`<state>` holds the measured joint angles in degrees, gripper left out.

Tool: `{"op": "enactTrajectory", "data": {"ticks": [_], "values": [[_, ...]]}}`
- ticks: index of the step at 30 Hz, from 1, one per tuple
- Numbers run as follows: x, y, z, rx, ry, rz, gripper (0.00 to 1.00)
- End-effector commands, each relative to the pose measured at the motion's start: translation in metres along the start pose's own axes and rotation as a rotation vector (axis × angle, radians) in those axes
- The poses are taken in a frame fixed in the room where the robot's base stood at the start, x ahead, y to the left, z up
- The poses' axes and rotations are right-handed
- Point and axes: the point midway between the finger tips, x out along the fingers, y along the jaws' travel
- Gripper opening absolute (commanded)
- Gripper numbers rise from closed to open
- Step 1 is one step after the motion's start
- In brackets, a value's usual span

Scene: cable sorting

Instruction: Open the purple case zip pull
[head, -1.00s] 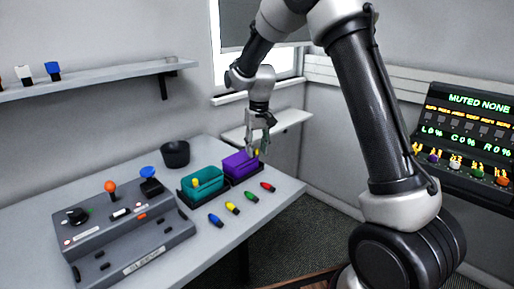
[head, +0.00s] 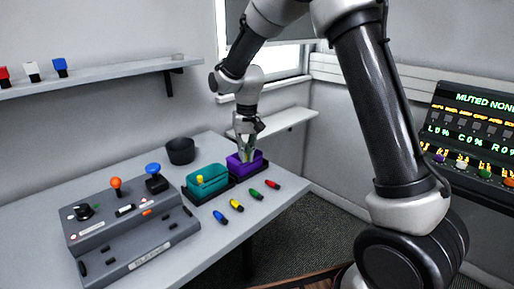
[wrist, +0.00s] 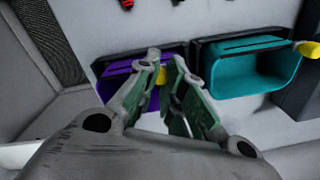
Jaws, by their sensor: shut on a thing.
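The purple case (head: 234,168) stands open-topped at the right end of the row on the bench, and shows in the wrist view (wrist: 115,85). My gripper (head: 246,158) is down at the case, its fingers reaching into or just over its top; in the wrist view the fingertips (wrist: 166,62) angle together. The yellow zip pull (wrist: 162,75) shows between the fingers, and they are shut on it. The fingers hide part of the pull and part of the case. In the head view I cannot make out the purple case's pull.
A teal case (head: 210,187) with its own yellow pull (head: 200,180) stands just left of the purple one. Blue, yellow, green and red plugs (head: 237,205) lie in front. A grey control box (head: 135,230) and a black cup (head: 181,151) are further left.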

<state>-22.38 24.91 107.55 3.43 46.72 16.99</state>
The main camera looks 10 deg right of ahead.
Motion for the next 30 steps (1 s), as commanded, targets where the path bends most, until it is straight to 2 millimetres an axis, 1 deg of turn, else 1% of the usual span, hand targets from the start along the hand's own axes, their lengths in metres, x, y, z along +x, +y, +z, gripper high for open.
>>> {"op": "enactTrajectory", "data": {"ticks": [1, 3, 12, 13, 16, 17, 26, 29, 30], "values": [[0.000, -0.006, 0.003, -0.003, 0.001, 0.000, 0.00], [0.000, -0.010, 0.005, -0.001, 0.001, 0.000, 0.00], [0.000, -0.011, 0.006, 0.001, 0.001, 0.000, 0.00], [0.000, -0.011, 0.006, 0.001, 0.001, 0.000, 0.16], [0.000, -0.011, 0.006, 0.001, 0.001, 0.000, 0.34], [0.000, -0.011, 0.006, 0.001, 0.001, 0.000, 0.36], [-0.001, -0.011, 0.006, 0.001, 0.001, 0.000, 0.36], [-0.008, -0.011, 0.005, 0.001, 0.002, -0.001, 0.36], [-0.013, -0.011, 0.005, 0.001, 0.002, -0.001, 0.36]]}}
